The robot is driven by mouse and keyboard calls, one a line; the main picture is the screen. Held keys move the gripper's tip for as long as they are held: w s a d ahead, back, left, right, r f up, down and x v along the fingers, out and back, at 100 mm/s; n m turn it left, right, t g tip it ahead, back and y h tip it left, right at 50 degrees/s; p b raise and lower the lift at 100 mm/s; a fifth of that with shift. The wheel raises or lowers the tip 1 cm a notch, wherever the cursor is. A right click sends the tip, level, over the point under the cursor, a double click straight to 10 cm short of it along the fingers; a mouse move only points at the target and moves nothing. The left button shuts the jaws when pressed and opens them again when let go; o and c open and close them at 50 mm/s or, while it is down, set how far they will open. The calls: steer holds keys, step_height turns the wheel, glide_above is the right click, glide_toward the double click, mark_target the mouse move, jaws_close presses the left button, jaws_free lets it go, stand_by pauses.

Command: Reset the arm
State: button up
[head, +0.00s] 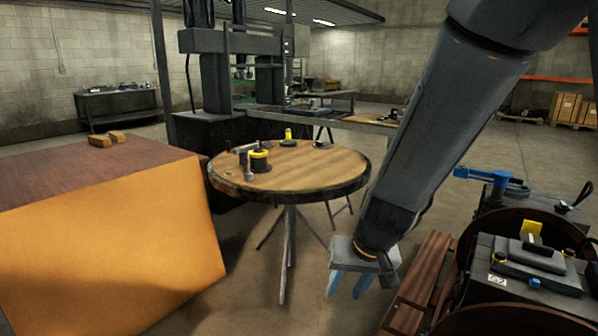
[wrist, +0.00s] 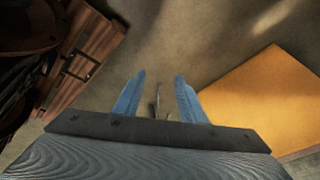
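My arm reaches down from the top right of the head view. My gripper (head: 351,284) points at the floor, to the right of the round table's legs and left of the brown slatted wood. Its two blue fingers also show in the wrist view (wrist: 158,95), spread apart with a gap between them. Nothing is held between them; the floor shows through the gap.
A round wooden table (head: 320,172) with small parts on it stands ahead. An orange-sided block (head: 110,245) fills the left. Machinery with a blue handle (head: 483,174) stands at the right, by brown slatted wood (head: 424,285).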

steer(key=s+r+n+g, duration=0.1)
steer(key=s+r, duration=0.2)
steer(key=s, duration=0.3)
steer(key=s+d+r+g+h, duration=0.1)
steer(key=s+r, duration=0.2)
steer(key=s, duration=0.3)
steer(key=s+r+n+g, duration=0.1)
steer(key=s+r, duration=0.2)
steer(key=s, duration=0.3)
steer(key=d+r+m+p, duration=0.2)
steer(key=d+r+p, duration=0.4)
steer(key=p, duration=0.8)
steer(key=shift+w+d+r+h, duration=0.3)
steer(key=shift+w+d+h, duration=0.1)
steer(key=shift+d, duration=0.6)
